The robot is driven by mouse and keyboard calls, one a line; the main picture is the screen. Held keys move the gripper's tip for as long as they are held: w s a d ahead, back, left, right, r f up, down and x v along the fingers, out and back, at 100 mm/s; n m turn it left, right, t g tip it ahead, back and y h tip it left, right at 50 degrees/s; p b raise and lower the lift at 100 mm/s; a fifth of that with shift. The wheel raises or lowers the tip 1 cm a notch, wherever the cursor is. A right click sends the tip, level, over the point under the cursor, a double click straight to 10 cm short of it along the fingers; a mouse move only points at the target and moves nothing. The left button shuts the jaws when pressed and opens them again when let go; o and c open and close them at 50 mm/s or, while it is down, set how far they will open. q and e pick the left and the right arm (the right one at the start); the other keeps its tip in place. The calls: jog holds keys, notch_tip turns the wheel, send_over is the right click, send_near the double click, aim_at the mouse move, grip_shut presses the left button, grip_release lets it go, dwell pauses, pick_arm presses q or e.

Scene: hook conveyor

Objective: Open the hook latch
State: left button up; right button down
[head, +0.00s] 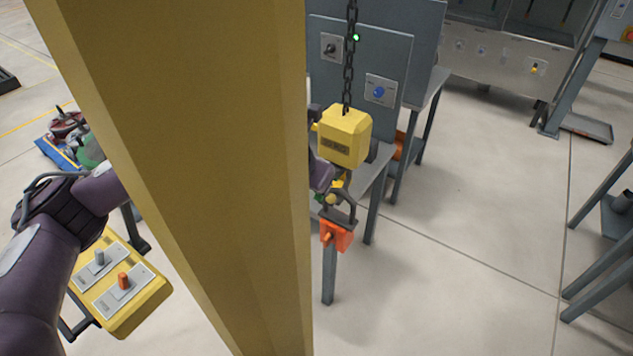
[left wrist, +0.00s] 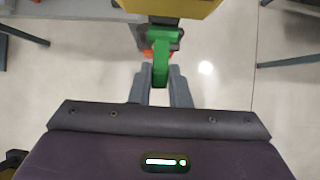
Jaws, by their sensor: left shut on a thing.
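A yellow hook block (head: 345,137) hangs from a dark chain. Its lower edge also shows at the top of the left wrist view (left wrist: 180,7). The hook beneath it (head: 345,190) passes near the grey handle of an orange load (head: 337,236). My left gripper (left wrist: 161,84) is shut on a green lever (left wrist: 161,55), which seems to be the hook latch. The lever stands between the two grey fingers, just under the block. In the head view my left arm passes behind a yellow column, and the fingers are mostly hidden. My right gripper is not in view.
The wide yellow column (head: 190,150) blocks much of the head view. A yellow control box (head: 120,285) with two switches stands at lower left. Grey panels (head: 375,60) and a grey table stand behind the hook. Open floor (head: 470,230) lies to the right.

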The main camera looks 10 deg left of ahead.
pick_arm(q)
jog(key=shift+d+r, duration=0.15)
jog(key=shift+r, duration=0.2)
jog(key=shift+w+r+g+p, duration=0.3)
jog(key=shift+r+g+p, duration=0.2)
jog(key=shift+g, duration=0.1)
jog(key=shift+g+y, duration=0.3)
jog(key=shift+d+r, duration=0.1)
jog(key=shift+r, duration=0.1)
jog(key=shift+w+r+g, duration=0.15)
jog(key=shift+g, duration=0.25)
jog(key=shift+r, duration=0.1)
